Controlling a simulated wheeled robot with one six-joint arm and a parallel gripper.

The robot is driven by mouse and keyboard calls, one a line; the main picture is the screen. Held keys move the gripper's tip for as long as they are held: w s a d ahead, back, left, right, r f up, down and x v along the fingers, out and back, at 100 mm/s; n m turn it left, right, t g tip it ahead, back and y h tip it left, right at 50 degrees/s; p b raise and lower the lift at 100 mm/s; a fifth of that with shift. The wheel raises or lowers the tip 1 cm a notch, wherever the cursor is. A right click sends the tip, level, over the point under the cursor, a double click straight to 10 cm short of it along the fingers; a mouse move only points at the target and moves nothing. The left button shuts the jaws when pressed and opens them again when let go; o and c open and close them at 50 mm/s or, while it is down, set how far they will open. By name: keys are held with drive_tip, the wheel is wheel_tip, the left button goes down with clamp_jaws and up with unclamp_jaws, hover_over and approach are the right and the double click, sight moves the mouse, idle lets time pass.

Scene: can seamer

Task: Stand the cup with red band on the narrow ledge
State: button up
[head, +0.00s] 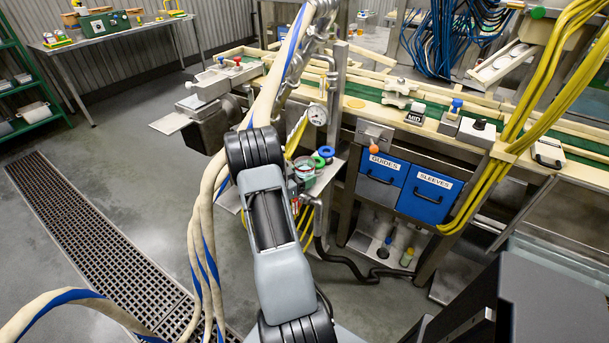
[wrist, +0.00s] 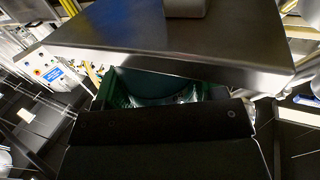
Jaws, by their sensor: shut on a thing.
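My gripper shows in the wrist view as broad black parts (wrist: 160,125) across the bottom. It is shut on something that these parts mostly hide. I cannot make out a red band or a cup there. In the head view my grey and black arm reaches toward the conveyor stand and covers the gripper. A small steel shelf (head: 328,178) sticks out beside the arm, under a pressure gauge, with small coloured items on it. I cannot tell whether this is the narrow ledge.
Blue drawers labelled GUIDES (head: 383,177) and SLEEVES (head: 430,193) hang under the conveyor. Several bottles stand on a low shelf (head: 362,243). Yellow cables (head: 487,165) hang at the right. In the wrist view a dark plate (wrist: 230,50) spans above a green part (wrist: 118,88).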

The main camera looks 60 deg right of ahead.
drive_tip(key=shift+f, duration=0.1)
drive_tip(key=shift+f, duration=0.15)
drive_tip(key=o, duration=1)
